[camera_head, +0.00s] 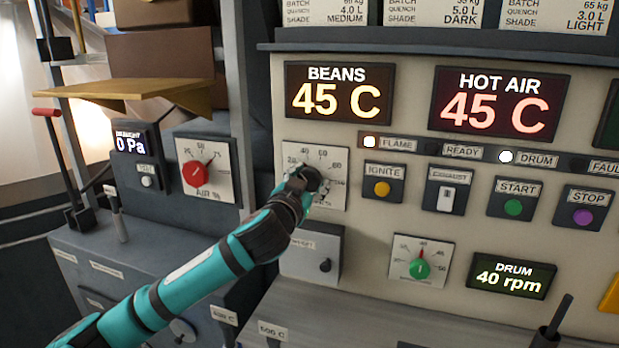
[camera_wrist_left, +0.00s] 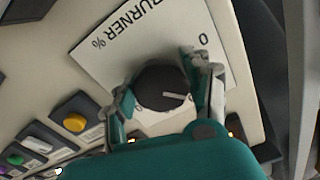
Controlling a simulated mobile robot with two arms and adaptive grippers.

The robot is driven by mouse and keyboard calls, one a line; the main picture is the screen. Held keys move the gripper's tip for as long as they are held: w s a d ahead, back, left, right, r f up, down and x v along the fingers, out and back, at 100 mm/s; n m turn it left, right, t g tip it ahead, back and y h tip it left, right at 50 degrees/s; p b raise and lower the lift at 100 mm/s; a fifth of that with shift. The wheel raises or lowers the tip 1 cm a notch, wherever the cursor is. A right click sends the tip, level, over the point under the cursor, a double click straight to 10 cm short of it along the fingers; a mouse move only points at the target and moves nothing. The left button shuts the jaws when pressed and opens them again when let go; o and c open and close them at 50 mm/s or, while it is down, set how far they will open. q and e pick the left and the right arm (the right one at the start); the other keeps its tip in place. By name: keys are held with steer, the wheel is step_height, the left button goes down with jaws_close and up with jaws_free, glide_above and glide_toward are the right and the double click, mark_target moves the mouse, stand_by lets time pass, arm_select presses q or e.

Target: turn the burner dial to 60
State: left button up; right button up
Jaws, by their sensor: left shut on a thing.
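The burner dial (camera_wrist_left: 158,88) is a round dark knob on a white plate (camera_head: 333,193) marked with a scale, on the cream control panel. In the left wrist view the plate reads "BURNER %" upside down, with a 0 near its right edge. A white pointer line on the knob points right in that view. My left gripper (camera_wrist_left: 163,95) is shut on the dial, one finger on each side. In the head view my left gripper (camera_head: 301,184) covers much of the dial and the lower scale, so the pointer does not show there.
Left of it is a red air dial (camera_head: 195,174). To the right are the ignite button (camera_head: 382,188), exhaust switch (camera_head: 446,198) and start button (camera_head: 513,207). A green drum dial (camera_head: 419,268) sits below.

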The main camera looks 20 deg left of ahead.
arm_select(q)
steer(key=m+p, duration=0.2)
steer(key=m, duration=0.1)
steer(key=shift+a+r+m, duration=0.1)
steer(key=shift+r+m, duration=0.05)
steer(key=shift+m, duration=0.25)
steer(key=m+p, duration=0.3)
steer(key=shift+r+m, duration=0.1)
steer(key=shift+m, duration=0.2)
steer(key=shift+m+p, duration=1.6)
steer(key=shift+m, duration=1)
steer(key=o, duration=1.2)
